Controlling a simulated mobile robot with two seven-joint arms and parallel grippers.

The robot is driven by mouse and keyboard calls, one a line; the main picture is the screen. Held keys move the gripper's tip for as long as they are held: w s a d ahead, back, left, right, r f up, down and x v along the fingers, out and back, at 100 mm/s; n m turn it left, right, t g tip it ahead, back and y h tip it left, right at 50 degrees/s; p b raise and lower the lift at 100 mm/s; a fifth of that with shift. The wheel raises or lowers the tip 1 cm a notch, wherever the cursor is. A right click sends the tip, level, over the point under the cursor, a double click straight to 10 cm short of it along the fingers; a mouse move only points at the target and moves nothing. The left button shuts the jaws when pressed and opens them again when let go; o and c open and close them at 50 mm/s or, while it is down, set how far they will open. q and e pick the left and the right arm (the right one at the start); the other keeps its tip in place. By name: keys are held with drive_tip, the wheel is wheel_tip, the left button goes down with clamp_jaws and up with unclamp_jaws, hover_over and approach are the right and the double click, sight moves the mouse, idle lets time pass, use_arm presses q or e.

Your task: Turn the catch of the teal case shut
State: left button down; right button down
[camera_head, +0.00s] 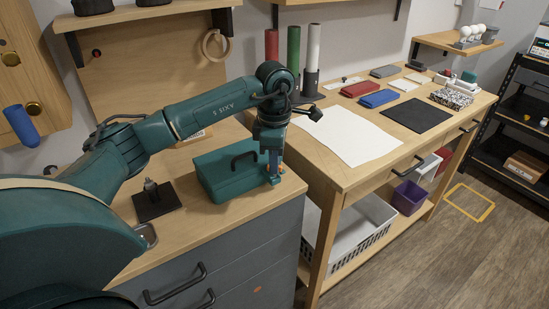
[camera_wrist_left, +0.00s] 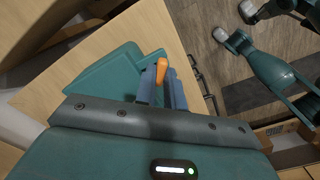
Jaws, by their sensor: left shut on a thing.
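The teal case (camera_head: 222,178) lies closed on the wooden top of the grey drawer unit, its dark handle on the lid. My left gripper (camera_head: 273,178) points down at the right end of the case. In the left wrist view the orange catch (camera_wrist_left: 162,70) stands between the two blue-grey fingers of my left gripper (camera_wrist_left: 161,88), which is shut on it. The case (camera_wrist_left: 105,80) shows there to the left of the fingers. The catch's lower part is hidden by the fingers, so its exact turn cannot be told.
A black stand (camera_head: 156,202) with a small upright part is left of the case. A second bench on the right holds a white sheet (camera_head: 345,135), a red case (camera_head: 360,89), a blue case (camera_head: 379,99) and a black mat (camera_head: 418,115). Upright tubes (camera_head: 293,55) stand behind.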

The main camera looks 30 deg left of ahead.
use_arm(q)
drive_tip(key=n, duration=0.4)
drive_tip(key=shift+n, duration=0.3)
drive_tip(key=shift+n+p, duration=0.5)
drive_tip(key=shift+n, duration=1.4)
drive_tip(key=c, duration=1.5)
unclamp_jaws()
